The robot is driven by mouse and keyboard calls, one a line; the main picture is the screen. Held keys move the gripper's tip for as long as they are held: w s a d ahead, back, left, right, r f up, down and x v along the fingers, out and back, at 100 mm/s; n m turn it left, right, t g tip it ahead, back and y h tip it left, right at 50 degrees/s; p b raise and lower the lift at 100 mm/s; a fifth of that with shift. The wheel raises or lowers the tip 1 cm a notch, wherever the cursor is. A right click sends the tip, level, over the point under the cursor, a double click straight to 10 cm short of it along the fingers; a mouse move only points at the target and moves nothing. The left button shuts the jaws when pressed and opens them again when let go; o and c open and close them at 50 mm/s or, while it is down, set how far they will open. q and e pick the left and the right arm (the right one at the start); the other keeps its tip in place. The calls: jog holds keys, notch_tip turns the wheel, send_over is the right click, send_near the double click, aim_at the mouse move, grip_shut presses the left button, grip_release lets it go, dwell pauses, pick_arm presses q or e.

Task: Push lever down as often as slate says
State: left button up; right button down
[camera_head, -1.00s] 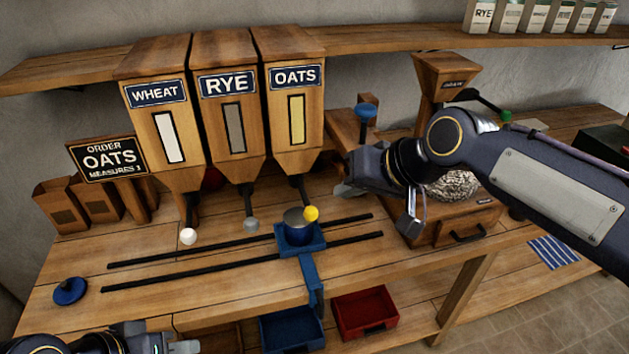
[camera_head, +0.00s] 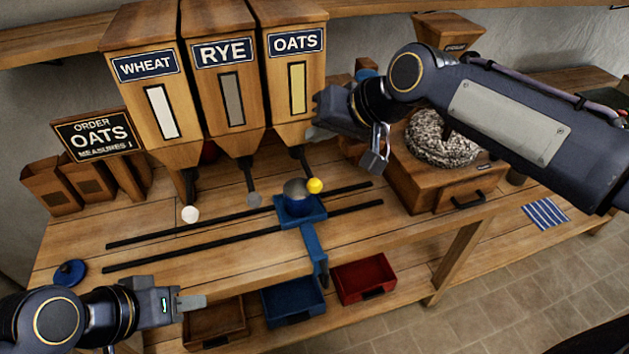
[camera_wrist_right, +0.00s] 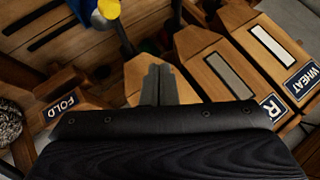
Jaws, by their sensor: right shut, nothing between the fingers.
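The slate (camera_head: 98,135) at the left reads ORDER OATS, with a line MEASURES whose small number I cannot read surely. The OATS hopper (camera_head: 294,90) is the rightmost of three. Its lever ends in a yellow knob (camera_head: 314,186), which also shows at the top of the right wrist view (camera_wrist_right: 109,8). A metal cup (camera_head: 297,190) sits in a blue carriage (camera_head: 301,212) beside and below the knob. My right gripper (camera_head: 317,132) is shut and empty, beside the lower OATS hopper, above the knob and apart from it. My left gripper (camera_head: 192,303) is over the bench's front edge, its finger gap unclear.
The WHEAT lever has a white knob (camera_head: 190,214) and the RYE lever a grey knob (camera_head: 254,200). Two dark rails (camera_head: 160,262) run along the bench. A mill with a drawer (camera_head: 450,190) stands right. Blue (camera_head: 293,300) and red (camera_head: 364,279) trays sit below the front edge.

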jog(key=b, duration=0.6)
send_over(319, 189)
jog(key=f, duration=0.7)
jog(key=shift+w+f, duration=0.25)
jog(key=shift+f, duration=0.15)
dwell(0.9)
jog(key=shift+f+b, duration=0.3)
jog(key=shift+f, duration=0.1)
jog(key=shift+f+b, duration=2.1)
jog(key=shift+f, duration=0.5)
dwell(2.3)
